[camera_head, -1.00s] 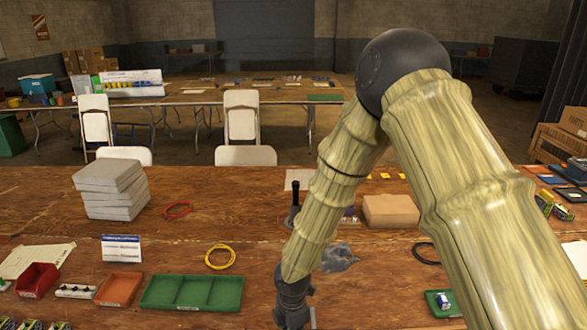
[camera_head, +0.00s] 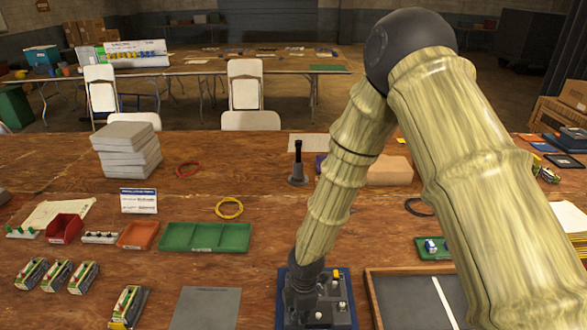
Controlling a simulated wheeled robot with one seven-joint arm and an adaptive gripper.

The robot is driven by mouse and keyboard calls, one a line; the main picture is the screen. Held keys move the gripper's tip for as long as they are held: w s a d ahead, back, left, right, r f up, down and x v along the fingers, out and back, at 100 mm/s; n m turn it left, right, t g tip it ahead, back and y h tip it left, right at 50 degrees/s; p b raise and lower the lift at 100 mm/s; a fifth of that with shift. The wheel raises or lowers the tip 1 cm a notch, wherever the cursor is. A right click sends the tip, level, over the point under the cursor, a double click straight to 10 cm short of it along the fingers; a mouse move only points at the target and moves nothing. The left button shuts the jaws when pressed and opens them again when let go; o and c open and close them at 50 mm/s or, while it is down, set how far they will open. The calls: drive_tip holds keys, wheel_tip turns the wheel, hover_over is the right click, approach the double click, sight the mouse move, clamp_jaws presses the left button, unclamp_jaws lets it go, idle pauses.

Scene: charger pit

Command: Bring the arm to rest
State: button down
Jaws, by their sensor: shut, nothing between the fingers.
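My arm comes in from the right edge, bends at a dark round elbow and slopes down to the left. My gripper (camera_head: 301,300) is the dark end of the arm at the bottom middle. It is shut and empty. It is in front of a blue-based device (camera_head: 341,312) with a grey top and small knobs, and covers part of it. I cannot tell whether it touches the device. The fingertips are hard to make out against it.
A brown wooden table (camera_head: 60,170) spreads below.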

drive_tip(key=s+d+f+m+y+b, duration=0.25)
drive_tip(key=s+d+f+m, duration=0.45)
drive_tip(key=s+f+m, duration=0.5)
drive_tip(key=s+d+f+m+h+b, duration=0.1)
drive_tip(key=s+d+f+m, duration=0.2)
drive_tip(key=s+d+m, duration=0.2)
drive_tip(key=s+d+f+m+h+b, duration=0.1)
drive_tip(key=s+d+f+m+h, duration=0.1)
drive_tip(key=s+d+m, duration=0.3)
drive_tip(key=s+d+f, duration=0.1)
drive_tip(key=s+d, duration=0.3)
drive_tip(key=s, duration=0.1)
drive_tip(key=shift+t+b, duration=0.3)
drive_tip(key=shift+d, duration=0.1)
